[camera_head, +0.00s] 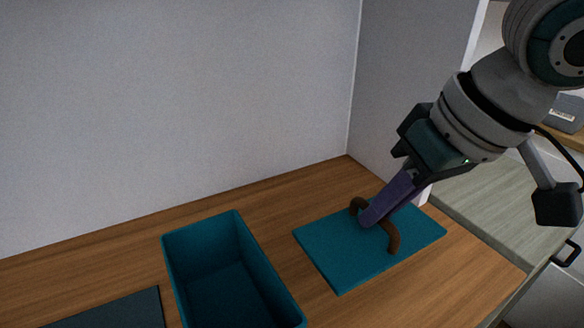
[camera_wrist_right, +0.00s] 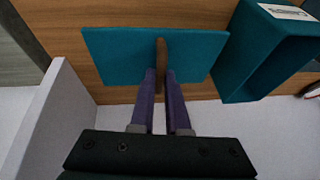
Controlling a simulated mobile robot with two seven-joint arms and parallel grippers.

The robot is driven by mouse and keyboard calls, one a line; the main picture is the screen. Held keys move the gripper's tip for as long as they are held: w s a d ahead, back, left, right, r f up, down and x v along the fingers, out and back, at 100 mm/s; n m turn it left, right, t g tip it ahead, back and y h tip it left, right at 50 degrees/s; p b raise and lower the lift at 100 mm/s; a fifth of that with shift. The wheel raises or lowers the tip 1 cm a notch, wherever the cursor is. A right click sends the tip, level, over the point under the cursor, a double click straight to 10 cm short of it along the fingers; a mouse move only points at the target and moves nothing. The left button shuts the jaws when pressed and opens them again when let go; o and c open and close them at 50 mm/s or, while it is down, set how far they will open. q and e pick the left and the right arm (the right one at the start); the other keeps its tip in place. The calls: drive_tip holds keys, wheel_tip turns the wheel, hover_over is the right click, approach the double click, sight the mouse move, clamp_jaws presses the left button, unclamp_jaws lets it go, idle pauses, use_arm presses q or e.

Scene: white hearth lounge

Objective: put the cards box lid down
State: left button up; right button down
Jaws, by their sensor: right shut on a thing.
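The cards box lid (camera_head: 336,254) is a flat teal panel with a brown arched handle (camera_head: 393,238). It lies on or very close above the wooden table, to the right of the open teal box (camera_head: 222,268). My right gripper (camera_head: 370,217) has its purple fingers shut on the handle, reaching down from the upper right. In the right wrist view the lid (camera_wrist_right: 112,58) spreads on both sides of the handle, between the two fingers (camera_wrist_right: 161,80). The box (camera_wrist_right: 244,55) shows at the right there. My left gripper is not in view.
A dark flat panel (camera_head: 115,312) lies on the wooden table (camera_head: 60,277) left of the box. White walls stand behind and to the right of the table. A lower pale wooden surface (camera_head: 490,197) is at the right. Bare table lies behind the box.

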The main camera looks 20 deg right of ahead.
sight(383, 238)
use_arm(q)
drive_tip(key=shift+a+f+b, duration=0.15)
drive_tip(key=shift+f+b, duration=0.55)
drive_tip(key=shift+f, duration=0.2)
use_arm(e)
drive_tip(key=shift+f, duration=2.95)
drive_tip(key=shift+f, duration=0.1)
drive_tip(key=c, duration=0.9)
unclamp_jaws()
